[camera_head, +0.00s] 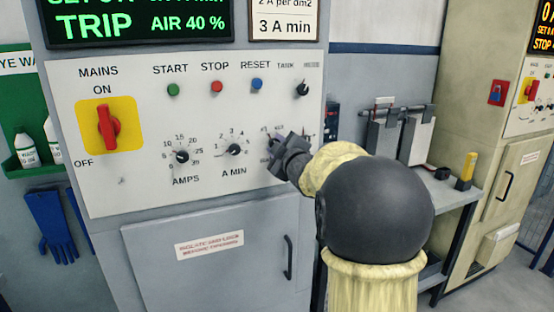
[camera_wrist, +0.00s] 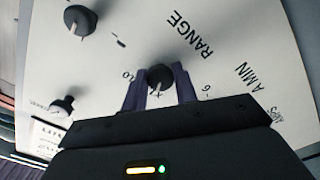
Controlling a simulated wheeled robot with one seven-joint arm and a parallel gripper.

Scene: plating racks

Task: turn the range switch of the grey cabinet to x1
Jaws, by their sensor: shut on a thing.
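The grey cabinet (camera_head: 213,272) stands in front of me with a pale control panel (camera_head: 122,196). The range switch is a small black knob at the lower right of this panel; in the head view my gripper (camera_head: 277,147) mostly covers it. In the wrist view the range switch (camera_wrist: 160,76) sits between the two dark fingers of my gripper (camera_wrist: 160,86), which is shut on it. The printed word RANGE shows upside down beside it. The scale marks near the knob are partly hidden by the fingers, and I cannot tell which mark it points to.
The A MIN knob (camera_head: 234,150) and AMPS knob (camera_head: 182,156) are to the left. The red mains switch (camera_head: 108,126) is at far left. Other knobs show in the wrist view (camera_wrist: 79,19). A side bench (camera_head: 455,196) and a beige cabinet (camera_head: 480,110) stand to the right.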

